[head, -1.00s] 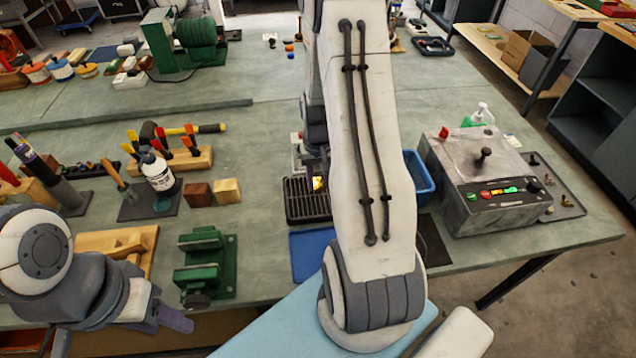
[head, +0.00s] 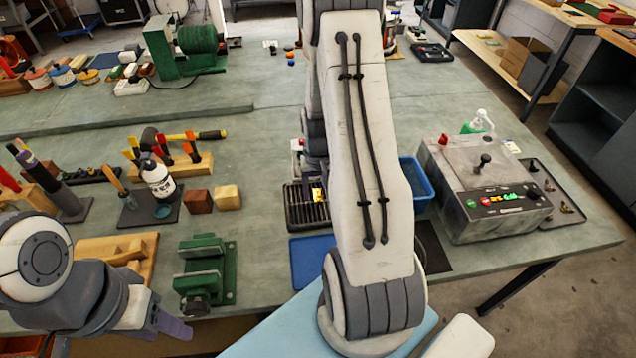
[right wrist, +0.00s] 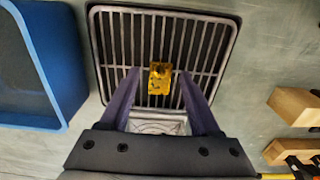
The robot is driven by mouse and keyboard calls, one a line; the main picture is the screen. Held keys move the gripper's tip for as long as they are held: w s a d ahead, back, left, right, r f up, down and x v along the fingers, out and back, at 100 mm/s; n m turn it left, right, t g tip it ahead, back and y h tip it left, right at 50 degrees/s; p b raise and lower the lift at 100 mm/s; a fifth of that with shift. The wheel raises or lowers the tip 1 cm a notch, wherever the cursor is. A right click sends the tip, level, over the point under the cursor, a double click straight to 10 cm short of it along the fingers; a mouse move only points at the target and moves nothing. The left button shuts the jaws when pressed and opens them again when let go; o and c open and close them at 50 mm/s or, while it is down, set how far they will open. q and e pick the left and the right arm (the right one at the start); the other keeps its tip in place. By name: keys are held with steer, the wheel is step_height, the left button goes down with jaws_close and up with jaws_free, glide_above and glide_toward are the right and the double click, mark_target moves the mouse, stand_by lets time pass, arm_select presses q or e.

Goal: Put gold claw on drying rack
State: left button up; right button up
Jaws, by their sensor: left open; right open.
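The small gold claw (head: 318,194) lies at the dark drying rack (head: 294,208), left of my right arm in the head view. In the right wrist view the gold claw (right wrist: 160,78) appears over the bars of the drying rack (right wrist: 213,42). My right gripper (right wrist: 160,74) is open, its fingers either side of the claw with a visible gap on each side. My right arm hides part of the rack in the head view. My left gripper (head: 178,326) is open and empty at the lower left, in front of the green vise (head: 208,272).
A blue bin (head: 416,185) stands right of the rack, and a blue mat (head: 308,262) lies in front. A grey control box (head: 490,192) stands farther right. Wooden blocks (head: 199,201) and a tool holder (head: 190,165) stand on the left.

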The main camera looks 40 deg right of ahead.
mark_target(318, 195)
step_height(318, 195, up, 12)
steer(key=b, duration=0.1)
steer(key=s+a+r+n, duration=0.2)
steer(key=a+n, duration=0.1)
steer(key=a, duration=0.7)
steer(key=s+a+r+n, duration=0.1)
steer(key=a+r+n, duration=0.25)
steer(key=a, duration=0.75)
steer(key=s+a+r+n+y, duration=0.1)
steer(key=s+a+n, duration=0.6)
steer(key=s+a, duration=0.3)
steer(key=s, duration=0.4)
steer(key=shift+a, duration=0.25)
stand_by(0.6)
